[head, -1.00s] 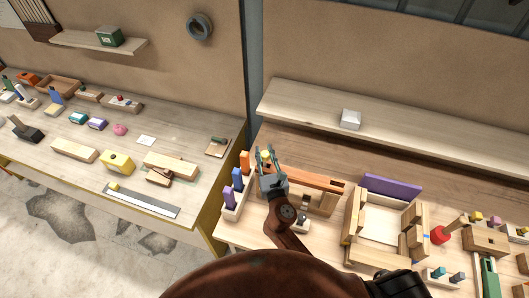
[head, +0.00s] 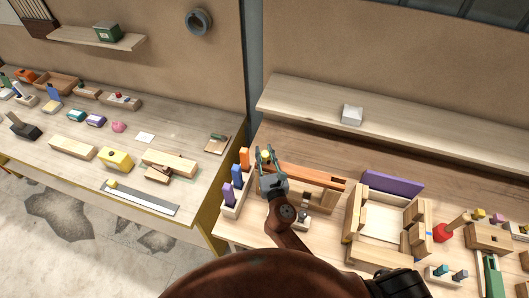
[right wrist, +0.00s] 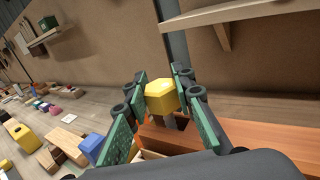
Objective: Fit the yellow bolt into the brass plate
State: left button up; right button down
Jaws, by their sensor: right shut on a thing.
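My right gripper (head: 266,154) is shut on the yellow bolt (head: 265,156), at the left end of a reddish-brown wooden stringer (head: 315,176). In the right wrist view, the bolt's faceted yellow head (right wrist: 162,97) sits between the two green-padded fingers (right wrist: 163,90). A short grey shank shows below the head, in front of a dark opening in the stringer (right wrist: 240,135). I cannot tell whether the shank is inside the opening or above it. I cannot make out the brass plate. My left gripper is not in view.
A wooden block with orange, blue and purple pegs (head: 233,190) stands close left of my right gripper. A wooden frame (head: 352,240) and a purple board (head: 393,184) are to the right. A long shelf (head: 420,125) runs behind. Another cluttered table (head: 60,125) is at the left.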

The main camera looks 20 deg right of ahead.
jog(key=shift+f+b, duration=0.35)
jog(key=shift+f, duration=0.2)
jog(key=c, duration=1.5)
grip_release()
jog(key=shift+c, duration=0.2)
jog(key=shift+s, duration=0.1)
jog(key=s, duration=1.1)
jog(key=shift+s+a, duration=0.4)
jog(key=shift+f, duration=0.1)
